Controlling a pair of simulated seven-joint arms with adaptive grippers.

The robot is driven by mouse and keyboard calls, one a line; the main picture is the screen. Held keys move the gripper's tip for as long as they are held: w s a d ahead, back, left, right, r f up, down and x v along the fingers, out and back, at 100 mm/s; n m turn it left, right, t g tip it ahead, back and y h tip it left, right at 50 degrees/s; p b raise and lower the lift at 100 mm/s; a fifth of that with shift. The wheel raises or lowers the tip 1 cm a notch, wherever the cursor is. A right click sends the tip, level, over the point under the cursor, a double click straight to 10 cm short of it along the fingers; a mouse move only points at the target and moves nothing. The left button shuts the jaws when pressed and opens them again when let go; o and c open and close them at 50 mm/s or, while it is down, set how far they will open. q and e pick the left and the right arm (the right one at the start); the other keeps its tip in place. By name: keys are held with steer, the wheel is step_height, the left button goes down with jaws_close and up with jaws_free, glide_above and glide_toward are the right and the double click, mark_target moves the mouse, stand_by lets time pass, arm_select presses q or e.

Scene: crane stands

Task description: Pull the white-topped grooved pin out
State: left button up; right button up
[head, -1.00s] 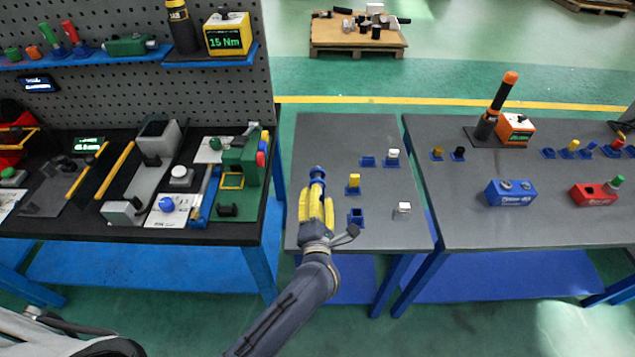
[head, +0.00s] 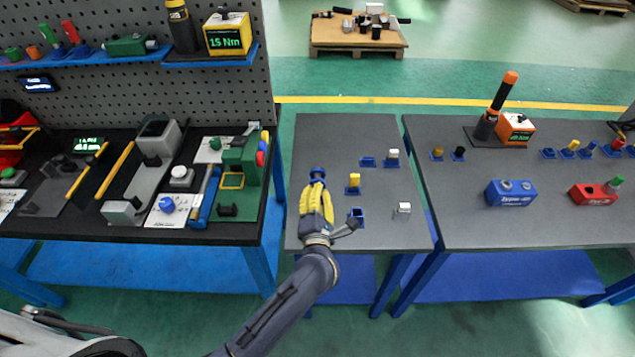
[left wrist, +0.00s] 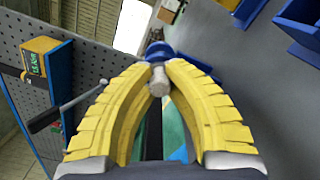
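My left gripper (head: 317,187) has yellow fingers and is over the left side of the small middle table (head: 335,135). In the left wrist view its fingertips (left wrist: 158,72) close around a pin with a pale grey-white top (left wrist: 158,84). The blue holder (left wrist: 160,48) is just beyond the tips, and it also shows in the head view (head: 317,172). The fingers hide the pin in the head view, and I cannot see its groove. Another white-topped pin (head: 393,153) stands in a blue holder at the back right of this table. My right gripper is not in view.
A yellow-topped pin (head: 354,179) stands in a blue holder right of the gripper. A low blue holder (head: 367,161) is farther back. The pegboard bench (head: 100,235) stands left.

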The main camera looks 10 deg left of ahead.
arm_select(q)
jaws_close()
steer(key=shift+s, duration=0.1)
steer(key=shift+s+d, duration=0.15)
steer(key=shift+s, duration=0.45)
steer(key=shift+s+d, duration=0.15)
steer(key=shift+s, duration=0.45)
steer(key=shift+s+d, duration=0.2)
steer(key=shift+s, duration=1)
steer(key=shift+s+d, duration=0.15)
steer(key=shift+s, duration=1.05)
steer(key=shift+s+d, duration=0.2)
steer(key=shift+s, duration=1)
steer(key=o, duration=0.6)
jaws_free()
steer(key=shift+s, duration=0.15)
steer(key=shift+s+d, duration=0.2)
steer(key=shift+s, duration=1)
steer(key=shift+s+d, duration=0.2)
steer(key=shift+s, duration=0.95)
